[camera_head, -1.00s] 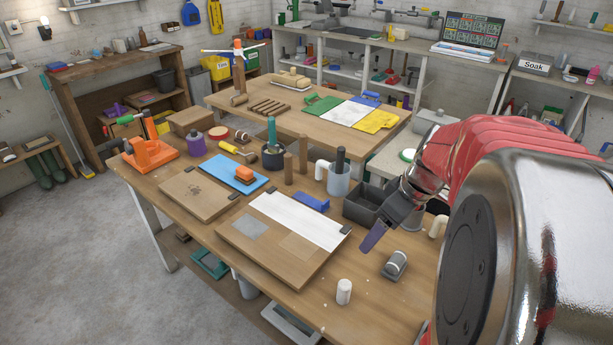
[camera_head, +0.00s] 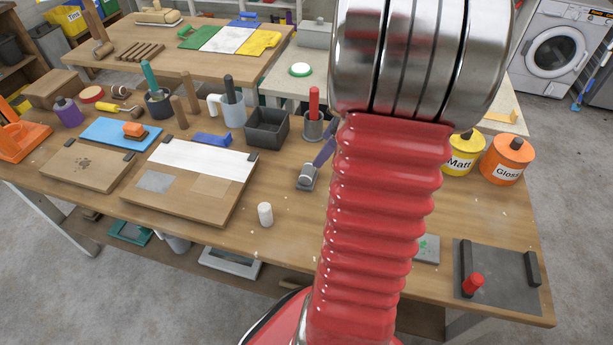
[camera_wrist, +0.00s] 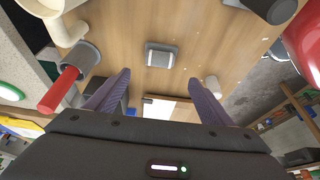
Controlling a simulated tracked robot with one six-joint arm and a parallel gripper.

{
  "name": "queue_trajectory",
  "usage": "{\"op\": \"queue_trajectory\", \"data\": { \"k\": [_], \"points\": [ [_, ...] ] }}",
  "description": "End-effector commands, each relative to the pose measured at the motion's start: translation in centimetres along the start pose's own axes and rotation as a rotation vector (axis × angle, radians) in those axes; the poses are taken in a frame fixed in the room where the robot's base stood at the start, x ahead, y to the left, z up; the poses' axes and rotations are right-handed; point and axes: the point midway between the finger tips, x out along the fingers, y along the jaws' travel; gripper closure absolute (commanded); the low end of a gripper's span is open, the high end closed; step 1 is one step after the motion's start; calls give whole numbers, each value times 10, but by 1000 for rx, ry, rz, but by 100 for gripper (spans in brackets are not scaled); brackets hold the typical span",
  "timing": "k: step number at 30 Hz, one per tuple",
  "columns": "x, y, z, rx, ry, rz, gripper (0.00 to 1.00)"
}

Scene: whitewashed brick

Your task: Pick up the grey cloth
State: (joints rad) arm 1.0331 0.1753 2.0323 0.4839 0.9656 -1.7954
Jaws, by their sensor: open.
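A small grey pad with a paler raised roll across its top, which appears to be the grey cloth (camera_head: 307,177), lies on the wooden bench in the head view. In the wrist view the grey cloth (camera_wrist: 162,56) lies ahead of the fingertips, roughly centred between them, and apart from them. My gripper (camera_wrist: 160,80) is open and empty, with purple fingers on both sides. In the head view one purple finger shows just beyond and above the cloth; my red arm hides the rest.
A grey cup with a red handle (camera_head: 314,122) stands behind the cloth, and a dark open bin (camera_head: 267,129) to its left. A white cylinder (camera_head: 265,214) stands in front left. The wooden board (camera_head: 200,210) lies left. Bench around the cloth is mostly clear.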

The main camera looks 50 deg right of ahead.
Motion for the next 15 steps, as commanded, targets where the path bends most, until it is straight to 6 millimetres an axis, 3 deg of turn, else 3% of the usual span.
{"op": "queue_trajectory", "data": {
  "k": [15],
  "points": [
    [73, -1, 0, 1, -1, -3, 25]
  ]
}}
